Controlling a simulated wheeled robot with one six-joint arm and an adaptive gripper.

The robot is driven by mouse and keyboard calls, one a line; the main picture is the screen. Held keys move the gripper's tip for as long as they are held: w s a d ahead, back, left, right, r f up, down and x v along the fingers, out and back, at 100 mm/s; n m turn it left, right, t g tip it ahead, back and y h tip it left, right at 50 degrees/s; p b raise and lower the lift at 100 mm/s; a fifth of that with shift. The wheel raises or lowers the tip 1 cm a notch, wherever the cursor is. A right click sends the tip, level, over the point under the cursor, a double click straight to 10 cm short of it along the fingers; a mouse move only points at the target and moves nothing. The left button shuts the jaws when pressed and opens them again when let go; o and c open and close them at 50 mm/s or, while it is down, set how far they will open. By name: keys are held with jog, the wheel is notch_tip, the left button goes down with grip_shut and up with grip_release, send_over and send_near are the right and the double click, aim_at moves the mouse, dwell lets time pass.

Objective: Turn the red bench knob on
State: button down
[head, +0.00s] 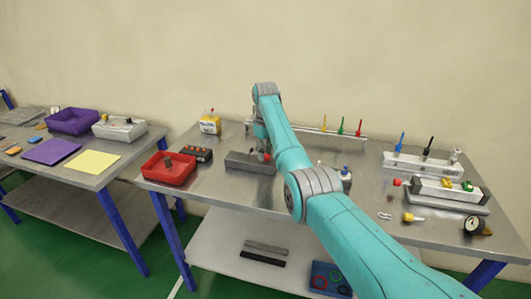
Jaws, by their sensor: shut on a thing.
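The red bench knob (267,157) shows as a small red patch at the right end of a grey block (240,162) on the middle bench. My gripper (262,150) points down over that end of the block and is shut on the knob. My fingers and arm hide most of the knob, so its turn angle cannot be told.
A red tray (153,174) and a dark box with several buttons (198,154) stand to the left. A rack with coloured tools (350,135) lies along the back. A gauge (473,226) sits at the right front.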

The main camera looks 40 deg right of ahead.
jog(key=shift+n, duration=1.3)
jog(key=c, duration=0.8)
grip_release()
notch_tip(320, 180, up, 12)
jog(key=shift+s+a, duration=0.1)
